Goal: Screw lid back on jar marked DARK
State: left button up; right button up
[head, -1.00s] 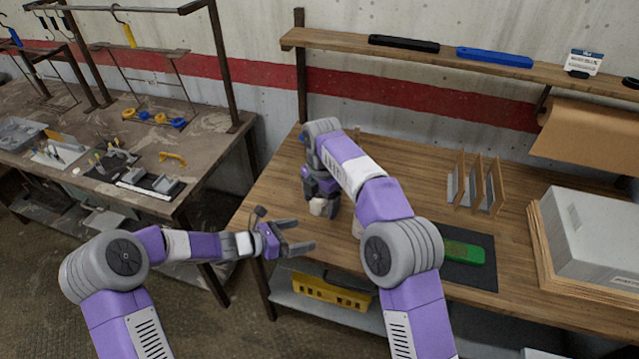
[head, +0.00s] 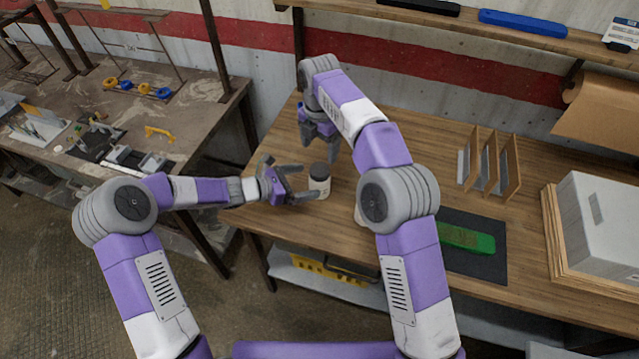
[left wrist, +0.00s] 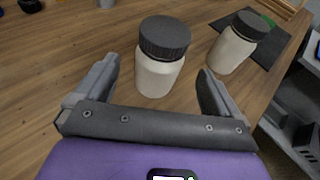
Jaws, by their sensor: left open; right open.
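A cream jar (head: 321,188) with a black ribbed lid (head: 320,171) on top stands upright near the table's left front edge. In the left wrist view this jar (left wrist: 160,78) is just beyond and between the open fingertips. My left gripper (head: 302,186) is open, close beside it on the left. A second cream jar (left wrist: 230,52), also with a black lid (left wrist: 251,24), stands to its right; in the head view my right arm mostly hides it. My right gripper (head: 321,146) is open and points down behind the first jar, empty. No DARK marking is legible in either view.
A green object (head: 466,238) lies on a dark mat (head: 486,265) to the right. A wooden divider rack (head: 490,162) and a grey box (head: 606,235) stand farther right. A second table (head: 190,130) is at left, across a gap. Open wood lies around the jars.

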aim_at(320, 179)
pick_arm(q)
jog(key=x, duration=0.5)
jog(key=shift+w+d+f, duration=0.1)
jog(key=shift+w+d, duration=0.05)
jog(key=shift+d, duration=0.2)
pick_arm(e)
jog(key=shift+w, duration=0.1)
pick_arm(q)
jog(key=c, duration=1.7)
grip_shut()
pick_arm(e)
jog(key=shift+s+a+f, duration=0.2)
jog(key=shift+f, duration=0.25)
jog(key=shift+r, duration=0.15)
jog(key=shift+w+d+r, duration=0.15)
jog(key=shift+d+r, duration=0.05)
jog(key=shift+r, duration=0.05)
